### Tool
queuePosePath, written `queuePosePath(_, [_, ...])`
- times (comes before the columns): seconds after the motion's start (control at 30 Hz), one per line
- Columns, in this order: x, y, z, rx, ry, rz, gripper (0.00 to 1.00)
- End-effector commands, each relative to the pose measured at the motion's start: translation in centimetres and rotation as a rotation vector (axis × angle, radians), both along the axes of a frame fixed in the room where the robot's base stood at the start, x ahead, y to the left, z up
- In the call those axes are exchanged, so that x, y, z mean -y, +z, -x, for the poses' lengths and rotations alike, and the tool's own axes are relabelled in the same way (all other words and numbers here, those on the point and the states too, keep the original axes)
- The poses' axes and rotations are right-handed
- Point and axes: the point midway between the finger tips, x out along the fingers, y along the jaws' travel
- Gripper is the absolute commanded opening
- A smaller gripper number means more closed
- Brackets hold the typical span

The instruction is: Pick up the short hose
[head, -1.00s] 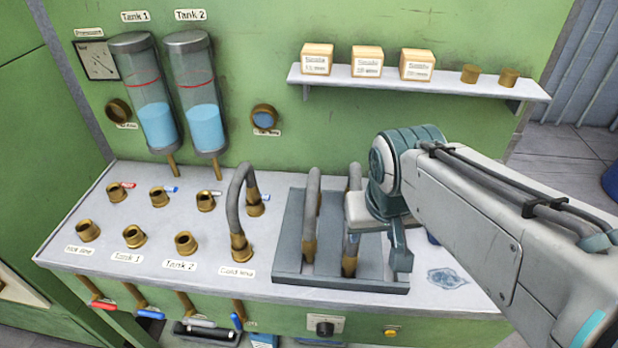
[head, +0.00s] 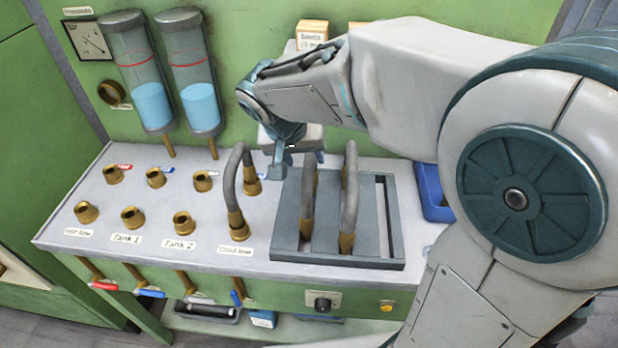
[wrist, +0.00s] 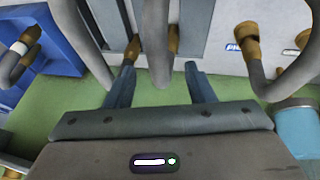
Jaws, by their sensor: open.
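Two grey hoses with brass ends stand in a slotted dark tray (head: 290,254) on the bench. The left tray hose (head: 307,210) is partly hidden by my gripper; the right one (head: 350,195) arches higher in the picture. I cannot tell for sure which is the short hose. My gripper (head: 297,160) is open above the back of the tray. In the wrist view the left tray hose (wrist: 158,45) shows between my open fingers (wrist: 161,80), with no visible contact. The right tray hose (wrist: 86,35) is outside the left finger there.
Another grey hose (head: 230,175) joins two brass fittings just left of the tray. A blue bin (head: 432,190) is at the right; in the wrist view it (wrist: 65,45) holds a hose. Several brass fittings fill the left bench, below two tanks (head: 190,75).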

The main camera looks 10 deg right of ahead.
Motion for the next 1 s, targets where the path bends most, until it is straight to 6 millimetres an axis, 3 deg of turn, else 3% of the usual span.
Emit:
queuePosePath(0.27, [0.7,-1.9,-0.6,-0.003,0.000,0.002,0.49])
queuePosePath(0.57, [1.7,-5.5,-1.9,-0.003,0.001,0.001,0.49])
queuePosePath(0.87, [1.8,-6.0,-2.0,0.000,0.001,-0.001,0.49])
queuePosePath(1.0, [1.8,-6.0,-2.0,0.000,0.001,-0.001,0.12])
